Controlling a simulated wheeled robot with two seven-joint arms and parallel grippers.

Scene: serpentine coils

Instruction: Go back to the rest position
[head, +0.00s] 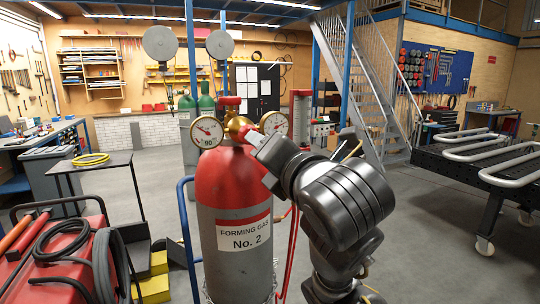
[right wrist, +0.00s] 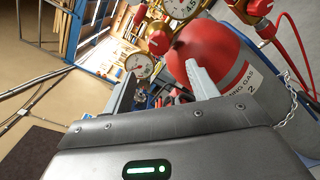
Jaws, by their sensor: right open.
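My right arm comes in from the lower right of the head view. Its right gripper (head: 254,139) is close to the brass regulator (head: 236,127) on top of a red and grey gas cylinder (head: 232,180) labelled "FORMING GAS No. 2". In the right wrist view the right gripper (right wrist: 159,72) has its two fingers spread apart with nothing between them. The red cylinder shoulder (right wrist: 208,48) lies just beyond the right-hand finger; I cannot tell whether they touch. My left gripper is in neither view.
Two gauges (head: 206,132) flank the regulator. A red hose (head: 286,250) hangs beside the cylinder. A black table with bent pipes (head: 480,150) stands at right, a red case (head: 60,262) with hoses at lower left. Open floor (head: 420,240) lies between the arm and the black table.

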